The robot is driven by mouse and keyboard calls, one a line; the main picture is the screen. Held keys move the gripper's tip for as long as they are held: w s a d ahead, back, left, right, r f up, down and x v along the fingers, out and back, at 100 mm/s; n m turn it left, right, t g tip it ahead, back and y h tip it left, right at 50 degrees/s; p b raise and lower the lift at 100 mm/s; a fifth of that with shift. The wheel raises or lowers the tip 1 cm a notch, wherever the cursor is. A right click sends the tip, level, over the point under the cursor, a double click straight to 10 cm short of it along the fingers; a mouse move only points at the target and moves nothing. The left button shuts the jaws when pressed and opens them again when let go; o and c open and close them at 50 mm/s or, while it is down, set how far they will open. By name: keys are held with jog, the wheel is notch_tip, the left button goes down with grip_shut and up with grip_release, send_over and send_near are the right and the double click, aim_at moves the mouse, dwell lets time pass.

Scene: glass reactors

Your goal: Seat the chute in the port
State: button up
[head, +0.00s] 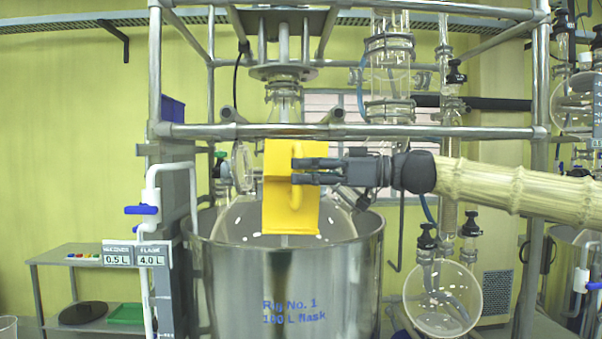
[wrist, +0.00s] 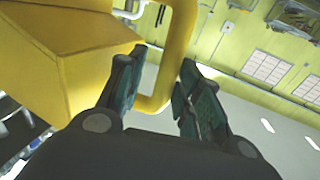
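The yellow chute (head: 278,212) is a boxy piece with a curved handle (head: 296,195) on its front. In the head view it is in front of the upper part of the glass flask (head: 338,222), above the steel pot's rim. My gripper (head: 300,171) comes from the right, with its fingers on both sides of the handle. In the wrist view, the fingers (wrist: 158,85) close on the handle (wrist: 181,30), and the chute body (wrist: 75,60) fills the upper left. The chute hides the port, and I cannot tell whether its lower end touches the flask.
The steel pot (head: 285,285) surrounds the flask. A horizontal frame rail (head: 400,131) passes just above the chute. A glass neck (head: 243,165) stands left of it. Glass columns (head: 390,70) and a round flask (head: 443,297) are at the right. A side table (head: 60,254) stands left.

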jog(key=shift+b+v, duration=0.8)
jog(key=shift+v, duration=2.1)
jog(key=o, duration=0.6)
jog(key=shift+c, duration=0.2)
jog(key=shift+f, duration=0.1)
jog(key=v, duration=1.2)
